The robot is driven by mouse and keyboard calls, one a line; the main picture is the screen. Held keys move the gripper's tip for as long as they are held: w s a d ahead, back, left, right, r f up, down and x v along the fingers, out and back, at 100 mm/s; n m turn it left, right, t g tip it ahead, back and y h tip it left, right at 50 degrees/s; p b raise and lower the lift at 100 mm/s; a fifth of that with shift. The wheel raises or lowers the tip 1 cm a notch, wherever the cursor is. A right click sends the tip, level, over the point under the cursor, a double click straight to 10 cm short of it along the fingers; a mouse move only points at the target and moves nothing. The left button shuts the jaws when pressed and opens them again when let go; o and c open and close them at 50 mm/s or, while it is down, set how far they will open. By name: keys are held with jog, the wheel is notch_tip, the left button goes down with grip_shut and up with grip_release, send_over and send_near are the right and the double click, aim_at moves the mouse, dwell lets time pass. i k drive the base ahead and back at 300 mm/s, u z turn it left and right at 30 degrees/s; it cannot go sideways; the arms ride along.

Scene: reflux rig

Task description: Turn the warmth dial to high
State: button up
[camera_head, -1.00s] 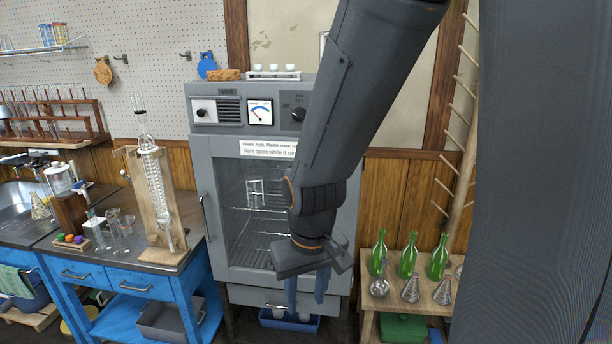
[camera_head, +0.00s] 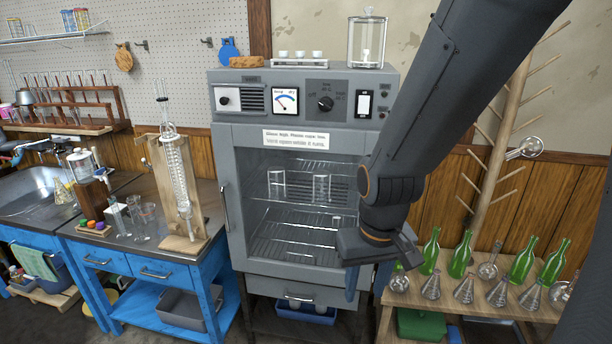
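The warmth dial (camera_head: 325,103) is a black round knob on the grey control panel at the top of the drying oven (camera_head: 228,160). Small labels stand around it, with "Off" at its left and "High" at its right. Its pointer is too small to read surely. My gripper (camera_head: 366,284) hangs below and right of the dial, in front of the oven's lower right side, with its blue fingers pointing down. The fingers look apart and empty, partly hidden by the gripper body. My gripper is well away from the dial.
The panel also bears a dark knob (camera_head: 224,99), a gauge (camera_head: 285,100) and a white rocker switch (camera_head: 364,104). A glass jar (camera_head: 367,45) stands on top. Green bottles (camera_head: 461,256) and flasks stand on the right bench. The space before the panel is clear.

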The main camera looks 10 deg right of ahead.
aim_at(325, 105)
jog(key=k, duration=1.2)
jog(key=u, duration=1.05)
jog(key=i, duration=1.7)
jog(key=z, duration=0.7)
